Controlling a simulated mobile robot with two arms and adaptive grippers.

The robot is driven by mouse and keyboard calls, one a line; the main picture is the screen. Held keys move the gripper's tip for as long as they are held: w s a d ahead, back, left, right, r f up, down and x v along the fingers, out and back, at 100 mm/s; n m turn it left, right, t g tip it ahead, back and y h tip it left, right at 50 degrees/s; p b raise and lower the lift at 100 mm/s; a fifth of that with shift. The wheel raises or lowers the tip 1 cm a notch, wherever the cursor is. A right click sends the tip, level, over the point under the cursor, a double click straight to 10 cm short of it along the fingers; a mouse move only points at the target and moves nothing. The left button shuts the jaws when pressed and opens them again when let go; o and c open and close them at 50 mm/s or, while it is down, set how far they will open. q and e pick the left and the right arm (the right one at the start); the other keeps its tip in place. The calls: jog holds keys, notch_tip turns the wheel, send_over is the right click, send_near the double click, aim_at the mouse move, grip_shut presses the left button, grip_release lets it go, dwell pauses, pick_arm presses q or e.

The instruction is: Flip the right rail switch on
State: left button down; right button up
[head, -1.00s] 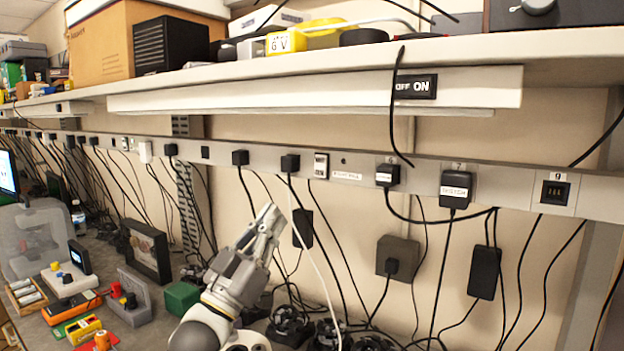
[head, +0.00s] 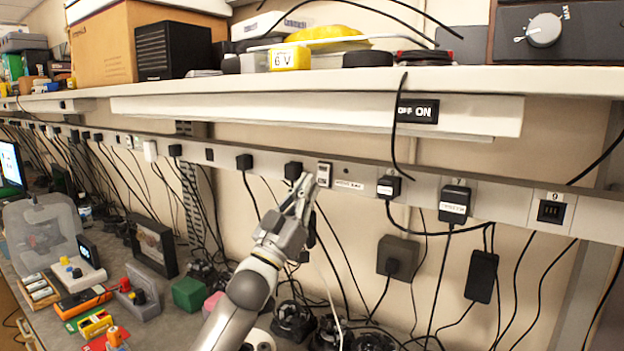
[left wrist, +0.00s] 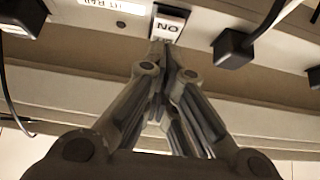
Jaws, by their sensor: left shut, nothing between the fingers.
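The rail switch (head: 324,174) is a small white and dark rocker set in the long grey power rail (head: 420,190) under the shelf. A white label strip is to its right. My left gripper (head: 304,185) is shut and empty, raised just to the left of the switch in the head view. In the left wrist view, the closed fingertips (left wrist: 163,46) are at the edge of the switch (left wrist: 168,24), whose "ON" marking appears upside down. The fingertips overlap its lower part there; I cannot tell whether they touch. The rocker's position is unclear. My right gripper is not in view.
A black plug (head: 293,171) sits in the rail close left of the switch, and another plug (head: 388,187) is to the right. Cables hang below the rail. The shelf (head: 460,80) overhangs above. The bench below holds several boxes and devices.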

pick_arm(q)
jog(key=shift+w+d+p, duration=0.3)
jog(key=shift+w+d, duration=0.2)
jog(key=shift+w, duration=0.25)
jog(key=shift+f, duration=0.1)
